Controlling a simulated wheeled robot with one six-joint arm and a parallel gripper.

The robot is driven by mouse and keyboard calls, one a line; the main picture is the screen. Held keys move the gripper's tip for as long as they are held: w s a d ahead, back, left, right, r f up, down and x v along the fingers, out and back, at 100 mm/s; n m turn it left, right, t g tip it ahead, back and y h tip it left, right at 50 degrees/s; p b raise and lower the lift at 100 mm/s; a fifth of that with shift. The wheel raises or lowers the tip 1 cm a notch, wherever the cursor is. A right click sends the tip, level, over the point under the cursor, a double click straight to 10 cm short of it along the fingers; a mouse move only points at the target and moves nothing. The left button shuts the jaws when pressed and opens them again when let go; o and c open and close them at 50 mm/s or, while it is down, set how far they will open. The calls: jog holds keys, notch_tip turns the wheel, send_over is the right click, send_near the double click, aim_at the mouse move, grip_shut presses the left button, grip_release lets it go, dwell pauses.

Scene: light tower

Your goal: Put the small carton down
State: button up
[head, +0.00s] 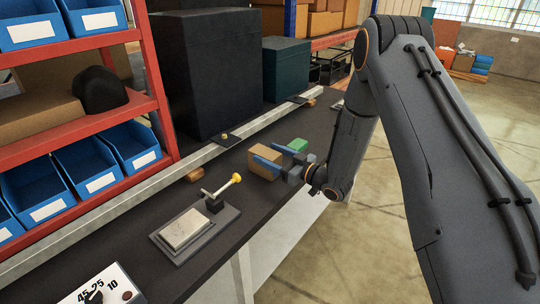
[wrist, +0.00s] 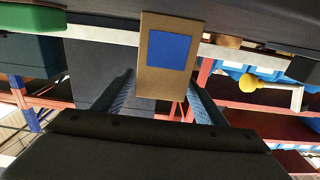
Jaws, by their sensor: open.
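The small carton (head: 258,151) is a brown box on the dark bench top. It also shows in the wrist view (wrist: 152,82), with a blue square on the side facing me. The wrist picture is upside down, and the carton meets the bench at its top. My gripper (head: 279,160) is at the carton, low over the bench. In the wrist view its two fingers (wrist: 160,80) are spread, one on each side of the carton, with gaps visible. Whether a finger touches it I cannot tell.
A green block (head: 297,145) stands close beside the carton. A lever with a yellow knob (head: 236,178) and a plate (head: 185,230) lie nearer. A dial box (head: 103,285) is in front. Dark cabinets (head: 210,75) and a red rack with blue bins (head: 82,173) stand behind.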

jog(key=shift+r, duration=0.15)
jog(key=s+d+m+g+h+b, duration=0.1)
jog(key=s+d+m+h, duration=0.2)
jog(key=d, duration=0.4)
jog(key=s+d+m+g+h+b, duration=0.1)
jog(key=s+d+h, duration=0.2)
jog(key=d+h, duration=0.25)
jog(key=s+d+m+h+b, duration=0.2)
jog(key=s+d+h, duration=0.2)
jog(key=d, duration=0.4)
jog(key=s+r+m+g+h, duration=0.1)
jog(key=s+m+g, duration=0.3)
jog(key=s, duration=1.8)
jog(key=r+g, duration=0.1)
jog(key=g, duration=0.3)
jog(key=shift+s+a+r+h, duration=0.3)
jog(key=shift+s+r+h, duration=0.05)
jog(key=shift+s, duration=0.05)
